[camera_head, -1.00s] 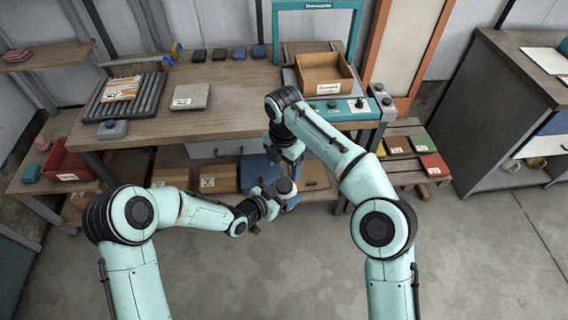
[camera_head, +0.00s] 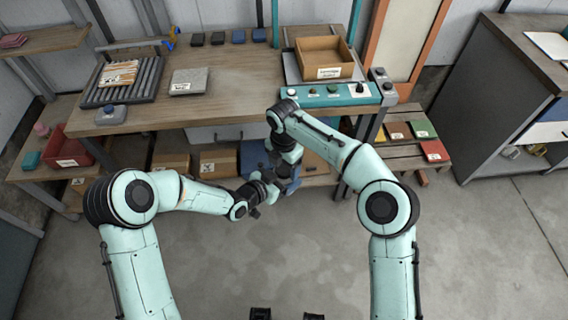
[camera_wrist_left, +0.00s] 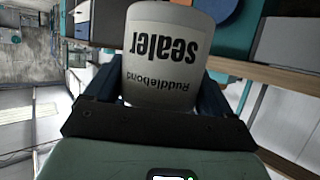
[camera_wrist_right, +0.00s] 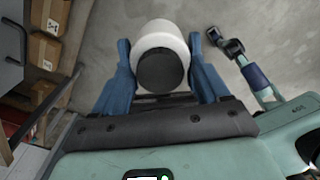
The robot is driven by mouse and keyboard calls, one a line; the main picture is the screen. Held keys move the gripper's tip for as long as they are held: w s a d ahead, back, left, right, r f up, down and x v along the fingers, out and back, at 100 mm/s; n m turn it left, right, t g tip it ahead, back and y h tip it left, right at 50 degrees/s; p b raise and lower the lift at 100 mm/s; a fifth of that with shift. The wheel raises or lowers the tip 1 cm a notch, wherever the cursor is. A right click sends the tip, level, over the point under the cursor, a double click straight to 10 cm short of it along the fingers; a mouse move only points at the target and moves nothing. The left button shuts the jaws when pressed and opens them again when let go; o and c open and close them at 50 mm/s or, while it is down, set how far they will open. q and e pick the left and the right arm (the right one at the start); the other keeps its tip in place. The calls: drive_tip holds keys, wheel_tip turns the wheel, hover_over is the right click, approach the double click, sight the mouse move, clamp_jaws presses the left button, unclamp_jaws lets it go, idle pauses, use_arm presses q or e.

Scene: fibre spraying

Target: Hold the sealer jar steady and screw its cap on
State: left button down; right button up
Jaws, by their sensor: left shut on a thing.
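The pale sealer jar (camera_wrist_left: 158,75) fills the middle of the left wrist view, its label upside down there. My left gripper (camera_head: 262,189) is shut on the jar, one blue finger on each side. In the right wrist view the white jar (camera_wrist_right: 160,35) carries a dark cap (camera_wrist_right: 161,71) on the end facing that camera. My right gripper (camera_wrist_right: 161,50) has its blue fingers spread on both sides of the cap; I cannot tell whether they touch it. In the head view my right gripper (camera_head: 287,165) points down beside the left one, and the jar is mostly hidden.
A workbench (camera_head: 235,105) stands just beyond my grippers, with an open cardboard box (camera_head: 325,60), a control panel (camera_head: 325,95) and a roller rack (camera_head: 122,75). Boxes (camera_head: 222,163) sit on the shelf below. The floor (camera_head: 480,250) in front and to the right is clear.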

drive_tip(key=c, duration=1)
drive_tip(key=m, duration=0.3)
drive_tip(key=shift+r+m, duration=0.1)
drive_tip(key=shift+m, duration=0.3)
drive_tip(key=m, duration=0.6)
drive_tip(key=o, duration=1.1)
drive_tip(key=shift+o, duration=0.2)
drive_tip(key=shift+r, duration=2.2)
